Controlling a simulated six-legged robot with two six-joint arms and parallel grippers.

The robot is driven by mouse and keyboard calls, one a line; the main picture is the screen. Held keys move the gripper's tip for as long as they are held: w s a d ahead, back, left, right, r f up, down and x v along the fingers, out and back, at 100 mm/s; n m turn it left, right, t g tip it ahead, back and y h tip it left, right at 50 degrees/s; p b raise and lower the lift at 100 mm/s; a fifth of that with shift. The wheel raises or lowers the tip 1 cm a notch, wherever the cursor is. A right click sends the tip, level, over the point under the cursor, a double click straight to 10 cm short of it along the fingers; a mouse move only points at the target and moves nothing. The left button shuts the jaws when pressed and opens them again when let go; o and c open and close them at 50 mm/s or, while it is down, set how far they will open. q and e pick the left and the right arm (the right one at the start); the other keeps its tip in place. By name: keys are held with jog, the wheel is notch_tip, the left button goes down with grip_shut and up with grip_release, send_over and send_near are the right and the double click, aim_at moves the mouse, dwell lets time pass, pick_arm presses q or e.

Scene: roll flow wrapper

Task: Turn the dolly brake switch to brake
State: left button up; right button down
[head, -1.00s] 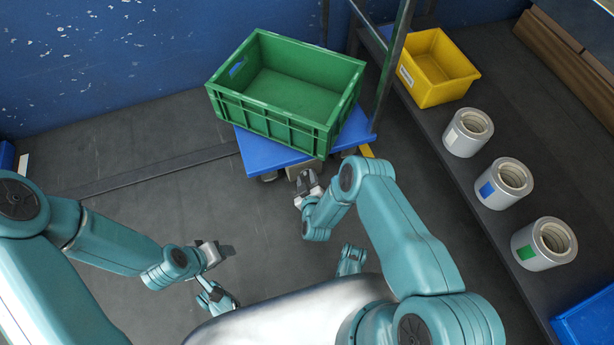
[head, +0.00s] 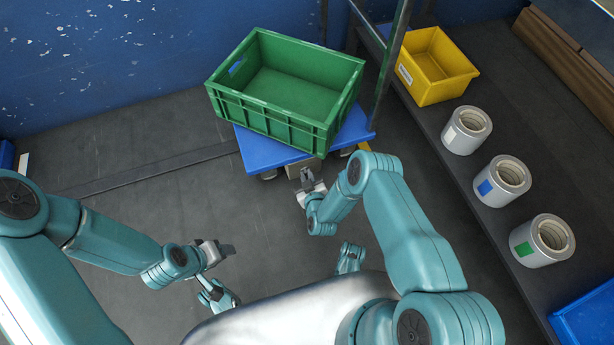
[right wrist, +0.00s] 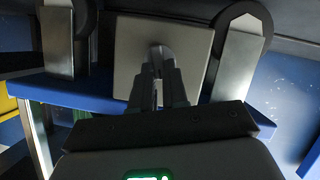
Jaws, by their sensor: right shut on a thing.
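The blue dolly (head: 265,150) stands below the green crate. Its beige brake plate (head: 303,166) shows under the near edge, and also fills the middle of the right wrist view (right wrist: 125,55). A small dark switch lever (right wrist: 160,52) stands on the plate. My right gripper (head: 307,178) is at the plate, its fingers (right wrist: 160,78) shut on the switch lever. The fingers hide part of the lever, and I cannot read its setting. My left gripper (head: 223,251) hangs over the floor, away from the dolly; its jaw opening is unclear.
A green crate (head: 270,120) sits on the dolly. Metal caster brackets (right wrist: 238,55) flank the plate. On the right, a dark shelf (head: 440,150) holds a yellow bin (head: 432,90) and several grey rolls (head: 500,182). The floor left of the dolly is open.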

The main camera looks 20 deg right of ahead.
jog(key=shift+w+d+m+y, duration=0.1)
jog(key=shift+d+m+y, duration=0.15)
jog(key=shift+m+y, duration=0.65)
jog(key=shift+s+d+m+y, duration=0.1)
jog(key=shift+d+m+y, duration=0.35)
jog(key=shift+m, duration=0.8)
jog(key=shift+w+d+m+y, duration=0.1)
jog(key=shift+m+y, duration=0.75)
jog(key=shift+m, duration=0.2)
jog(key=c, duration=1.1)
grip_release()
jog(key=shift+c, duration=0.2)
